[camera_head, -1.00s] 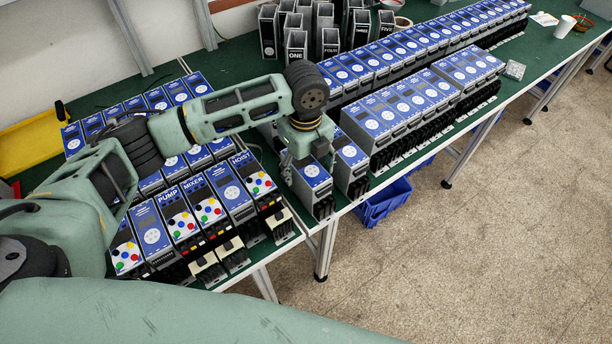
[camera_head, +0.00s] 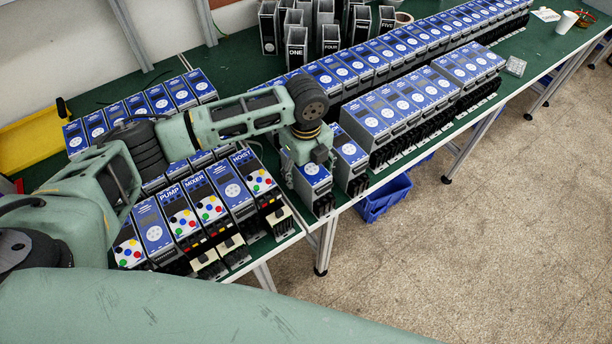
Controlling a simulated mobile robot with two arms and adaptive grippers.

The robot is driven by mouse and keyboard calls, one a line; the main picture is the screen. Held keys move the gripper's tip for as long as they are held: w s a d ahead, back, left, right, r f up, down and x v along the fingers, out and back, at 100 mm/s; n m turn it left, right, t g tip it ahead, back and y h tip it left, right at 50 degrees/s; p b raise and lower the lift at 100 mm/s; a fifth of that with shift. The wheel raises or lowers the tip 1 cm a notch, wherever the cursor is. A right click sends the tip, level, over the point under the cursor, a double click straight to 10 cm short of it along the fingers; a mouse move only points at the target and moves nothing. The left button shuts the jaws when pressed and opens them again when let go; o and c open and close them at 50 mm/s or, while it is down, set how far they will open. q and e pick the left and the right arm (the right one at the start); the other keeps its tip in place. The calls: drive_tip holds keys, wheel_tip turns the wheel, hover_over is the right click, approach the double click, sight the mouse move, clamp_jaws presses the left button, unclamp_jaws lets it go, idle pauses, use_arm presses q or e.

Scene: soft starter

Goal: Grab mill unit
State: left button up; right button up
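No label reading MILL can be made out. My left gripper (camera_head: 309,165) points down at the top of a blue-faced grey unit (camera_head: 314,179) at the table's front edge. Its fingers are close around or against the unit's upper part; their gap is largely hidden, so I cannot tell whether they grip it. A similar blue unit (camera_head: 349,158) stands just to the right. Labelled units stand to the left: PUMP (camera_head: 179,216), MIXER (camera_head: 206,205) and HOIST (camera_head: 257,182). My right gripper is not in view.
Long rows of blue units (camera_head: 400,105) fill the table on the right. Dark numbered housings (camera_head: 297,52) stand at the back. A blue crate (camera_head: 384,198) is on the floor beneath the table. A yellow tray (camera_head: 30,140) lies at the left.

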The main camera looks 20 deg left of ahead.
use_arm(q)
drive_tip(key=shift+c, duration=0.3)
clamp_jaws()
idle(0.5)
